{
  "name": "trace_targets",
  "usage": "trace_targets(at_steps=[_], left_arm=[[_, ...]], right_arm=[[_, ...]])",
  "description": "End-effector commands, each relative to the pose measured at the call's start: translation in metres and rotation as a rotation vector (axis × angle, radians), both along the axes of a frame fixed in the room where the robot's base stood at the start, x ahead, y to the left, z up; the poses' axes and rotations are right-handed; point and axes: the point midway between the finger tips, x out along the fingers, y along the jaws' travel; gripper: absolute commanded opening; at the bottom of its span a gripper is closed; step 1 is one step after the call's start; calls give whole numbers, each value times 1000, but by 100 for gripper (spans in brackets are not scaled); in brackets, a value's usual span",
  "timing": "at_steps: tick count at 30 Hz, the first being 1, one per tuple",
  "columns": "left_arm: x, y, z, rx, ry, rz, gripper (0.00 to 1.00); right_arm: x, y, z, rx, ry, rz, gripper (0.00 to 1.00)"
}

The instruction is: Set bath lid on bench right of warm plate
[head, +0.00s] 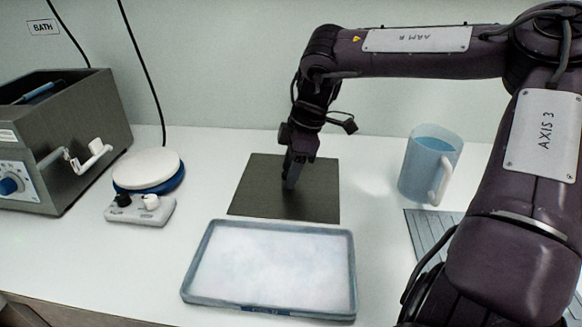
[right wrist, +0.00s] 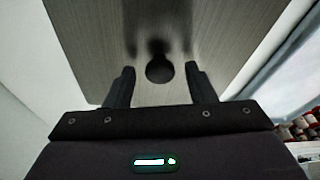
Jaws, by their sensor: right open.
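The bath lid (head: 258,190), a dark grey square plate, lies flat on the bench, to the right of the round white-topped warm plate (head: 148,168). My right gripper (head: 291,180) points down over the lid's middle. In the right wrist view, the lid (right wrist: 90,50) has a dark round knob (right wrist: 159,71). The open fingers of the right gripper (right wrist: 160,82) stand on either side of the knob, with visible gaps. The bath (head: 75,135) at the far left is uncovered, with something blue inside. My left gripper is not in view.
A tray (head: 352,285) of white material lies in front of the lid. A blue jug (head: 430,165) and a ribbed grey mat (head: 430,228) are to the right. The warm plate's control box (head: 140,209) sits before it. Bare bench shows between the warm plate and lid.

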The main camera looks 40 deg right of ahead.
Motion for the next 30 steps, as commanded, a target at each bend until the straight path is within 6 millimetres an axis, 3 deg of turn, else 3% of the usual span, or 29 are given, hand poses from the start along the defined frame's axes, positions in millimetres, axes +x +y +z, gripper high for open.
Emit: trace_targets(at_steps=[5,19,24,30], left_arm=[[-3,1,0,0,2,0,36],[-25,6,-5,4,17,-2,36],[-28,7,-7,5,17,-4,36],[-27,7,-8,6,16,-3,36]], right_arm=[[-1,-2,13,-2,-4,0,50],[-16,-22,102,-3,-2,-1,50],[-19,-24,117,-2,0,1,50],[-20,-25,119,1,1,0,50]])
